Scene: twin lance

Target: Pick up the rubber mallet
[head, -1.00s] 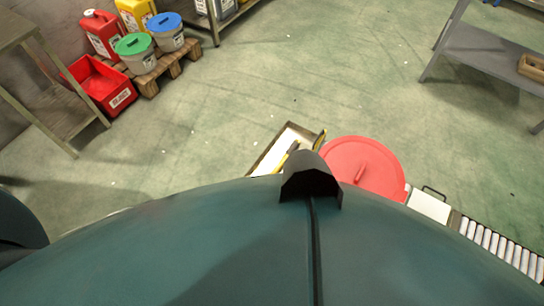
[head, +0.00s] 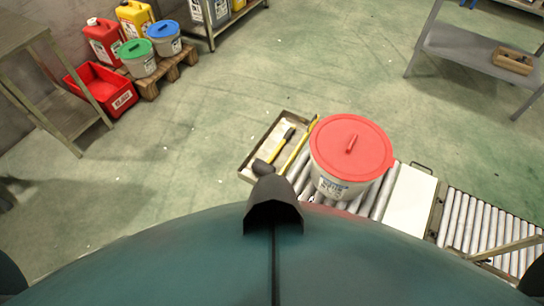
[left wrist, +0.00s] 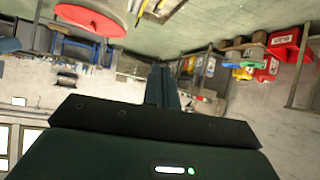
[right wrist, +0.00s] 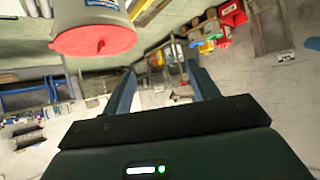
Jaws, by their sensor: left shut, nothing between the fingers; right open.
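The rubber mallet (head: 282,146), with a yellow and black handle and a dark head, lies in a shallow tray (head: 251,149) beside the roller conveyor in the head view. Part of the mallet's head end is close behind my own body's dark front piece. My left gripper (left wrist: 162,72) shows in the left wrist view with its fingers together and empty. My right gripper (right wrist: 160,75) shows in the right wrist view with its fingers apart and nothing between them. Neither gripper is in the head view, and both are away from the mallet.
A bucket with a red lid (head: 350,147) stands on the conveyor rollers (head: 480,222), just right of the tray. A white plate (head: 408,202) lies beyond it. A red crate (head: 103,93), a pallet (head: 160,75) with containers, and shelves stand farther off. The floor between is clear.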

